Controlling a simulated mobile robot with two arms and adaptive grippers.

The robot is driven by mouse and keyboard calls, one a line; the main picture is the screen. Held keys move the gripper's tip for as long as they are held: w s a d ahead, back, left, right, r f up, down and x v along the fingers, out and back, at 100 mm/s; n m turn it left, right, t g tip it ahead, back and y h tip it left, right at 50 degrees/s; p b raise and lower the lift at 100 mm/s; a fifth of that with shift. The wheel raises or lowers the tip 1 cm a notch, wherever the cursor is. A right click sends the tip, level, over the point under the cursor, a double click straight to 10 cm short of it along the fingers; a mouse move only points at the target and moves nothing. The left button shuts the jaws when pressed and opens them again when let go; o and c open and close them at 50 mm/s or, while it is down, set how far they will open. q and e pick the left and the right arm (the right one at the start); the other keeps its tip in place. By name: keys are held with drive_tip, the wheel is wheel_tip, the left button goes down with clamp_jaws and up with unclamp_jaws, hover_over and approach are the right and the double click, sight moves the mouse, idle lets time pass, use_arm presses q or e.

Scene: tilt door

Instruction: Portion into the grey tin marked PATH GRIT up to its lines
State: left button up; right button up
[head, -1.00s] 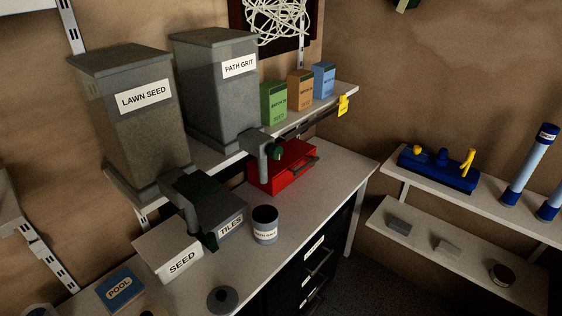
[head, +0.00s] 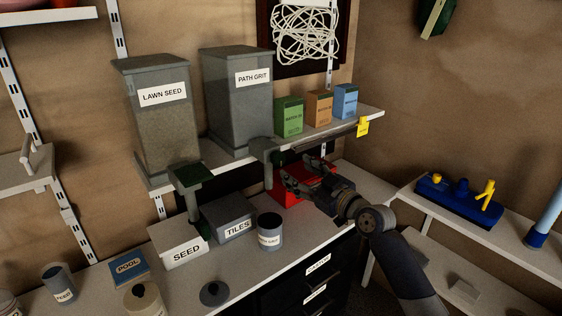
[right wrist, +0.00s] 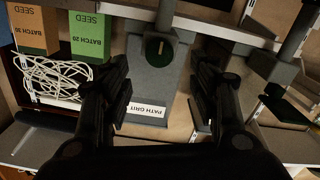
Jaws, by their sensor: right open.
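The grey tin marked PATH GRIT (head: 269,234) stands upright on the bench. Its inside is dark, so I cannot tell a fill level or see any lines. The tall grey PATH GRIT hopper (head: 238,110) stands on the shelf behind, with its spout (head: 268,165) hanging below the shelf edge, up and behind the tin. My right gripper (head: 288,178) is open and empty, just right of the spout. In the right wrist view, the hopper (right wrist: 150,85) and its green-marked spout (right wrist: 160,47) show between and beyond the fingers. My left gripper is not in view.
A LAWN SEED hopper (head: 162,115) stands left. SEED (head: 180,245) and TILES (head: 228,217) boxes sit left of the tin. A red box (head: 283,192) lies behind my right gripper. Seed packets (head: 318,108) stand on the shelf. Bench in front of the tin is clear.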

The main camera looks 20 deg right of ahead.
sight(281, 160)
drive_tip(key=p+x, duration=0.1)
drive_tip(key=x, duration=0.5)
drive_tip(key=shift+w+r, duration=0.1)
drive_tip(key=shift+w, duration=0.2)
drive_tip(key=shift+w+a, duration=0.15)
drive_tip(key=shift+w, duration=0.2)
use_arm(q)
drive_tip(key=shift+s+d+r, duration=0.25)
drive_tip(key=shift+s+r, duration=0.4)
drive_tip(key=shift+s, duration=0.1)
use_arm(e)
drive_tip(key=shift+w+a, duration=0.15)
drive_tip(key=shift+w, duration=0.2)
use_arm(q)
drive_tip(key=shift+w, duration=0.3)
use_arm(e)
drive_tip(key=c, duration=1.1)
